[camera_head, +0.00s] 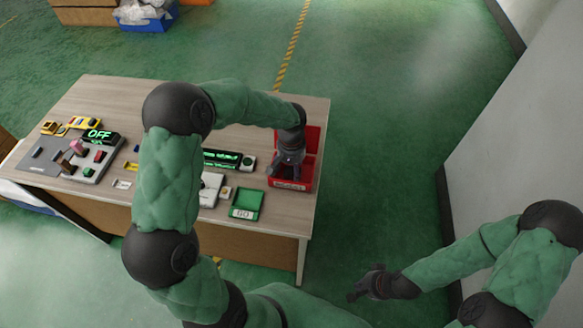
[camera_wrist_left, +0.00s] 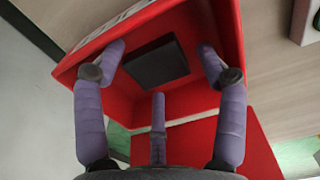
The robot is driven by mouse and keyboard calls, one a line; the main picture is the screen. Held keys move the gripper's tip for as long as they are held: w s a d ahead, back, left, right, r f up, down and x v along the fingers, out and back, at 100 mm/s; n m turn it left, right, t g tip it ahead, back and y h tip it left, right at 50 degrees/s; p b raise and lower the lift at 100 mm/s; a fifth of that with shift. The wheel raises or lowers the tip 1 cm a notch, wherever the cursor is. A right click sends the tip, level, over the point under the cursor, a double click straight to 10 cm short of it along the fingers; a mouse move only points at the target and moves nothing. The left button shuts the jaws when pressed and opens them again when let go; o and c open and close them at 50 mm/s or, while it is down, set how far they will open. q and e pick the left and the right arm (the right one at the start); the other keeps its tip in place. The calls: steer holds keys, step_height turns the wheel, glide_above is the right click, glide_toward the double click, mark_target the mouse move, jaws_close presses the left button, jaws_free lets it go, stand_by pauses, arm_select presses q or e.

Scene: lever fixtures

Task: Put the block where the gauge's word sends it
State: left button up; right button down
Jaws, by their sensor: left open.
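A red box (camera_head: 310,152) with a pale label on its front stands at the table's right end. My left gripper (camera_head: 287,166) reaches over it from above. In the left wrist view the gripper (camera_wrist_left: 160,68) is open, its three purple-grey fingers spread around a dark block (camera_wrist_left: 157,62) lying inside the red box (camera_wrist_left: 85,52). The fingers appear apart from the block. A black display (camera_head: 99,136) with green letters reads OFF at the left. A green tray (camera_head: 247,203) labelled GO stands left of the red box. My right gripper (camera_head: 367,284) is off the table; its finger opening is unclear.
A grey lever panel (camera_head: 88,161) with several knobs and a yellow fixture (camera_head: 84,121) stand at the table's left. A black unit with green lit text (camera_head: 222,158) is mid-table, partly behind my left arm. A wall (camera_head: 510,160) is at the right.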

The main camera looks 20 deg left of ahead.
mark_target(291, 171)
arm_select(q)
step_height(291, 171, up, 12)
steer(key=p, duration=0.3)
steer(key=shift+r+p, duration=0.15)
steer(key=shift+p, duration=0.25)
stand_by(0.9)
